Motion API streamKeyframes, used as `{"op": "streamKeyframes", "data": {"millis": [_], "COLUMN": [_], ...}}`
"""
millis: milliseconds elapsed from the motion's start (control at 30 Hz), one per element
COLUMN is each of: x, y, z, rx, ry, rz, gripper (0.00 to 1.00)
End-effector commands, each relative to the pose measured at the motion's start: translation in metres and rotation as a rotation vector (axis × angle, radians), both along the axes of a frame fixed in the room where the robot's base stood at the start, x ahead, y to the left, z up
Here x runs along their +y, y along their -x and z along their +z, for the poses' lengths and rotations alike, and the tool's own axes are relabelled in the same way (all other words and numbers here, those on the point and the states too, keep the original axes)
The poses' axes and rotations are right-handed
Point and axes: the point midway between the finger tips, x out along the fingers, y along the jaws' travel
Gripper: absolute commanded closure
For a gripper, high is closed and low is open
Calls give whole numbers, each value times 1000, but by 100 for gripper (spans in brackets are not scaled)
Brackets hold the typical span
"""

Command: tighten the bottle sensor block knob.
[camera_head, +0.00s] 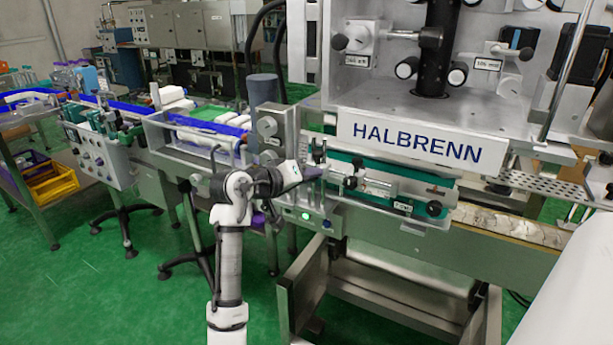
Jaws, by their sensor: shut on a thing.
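My arm reaches up from the bottom of the head view and bends right toward the machine's front rail. My gripper (308,173) is at the left end of this rail, at the small dark sensor block (318,152). It is shut on what appears to be the block's knob. The fingers and wrist cover the knob, so its shape and how far it is turned cannot be seen.
A black knob (434,208) sits at the rail's right end. A control box with a lit green button (305,216) is below. The HALBRENN panel (420,143) overhangs at right. Green floor is open at lower left.

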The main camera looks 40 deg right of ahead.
Motion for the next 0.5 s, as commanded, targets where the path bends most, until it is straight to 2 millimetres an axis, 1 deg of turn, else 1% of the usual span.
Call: {"op": "streamKeyframes", "data": {"millis": [33, 200, 500], "x": [0, 0, 0], "y": [0, 0, 0], "z": [3, 3, 3], "rx": [-20, -57, -73], "ry": [-3, -18, -24], "rz": [1, 2, 1], "gripper": [93, 93, 93]}}
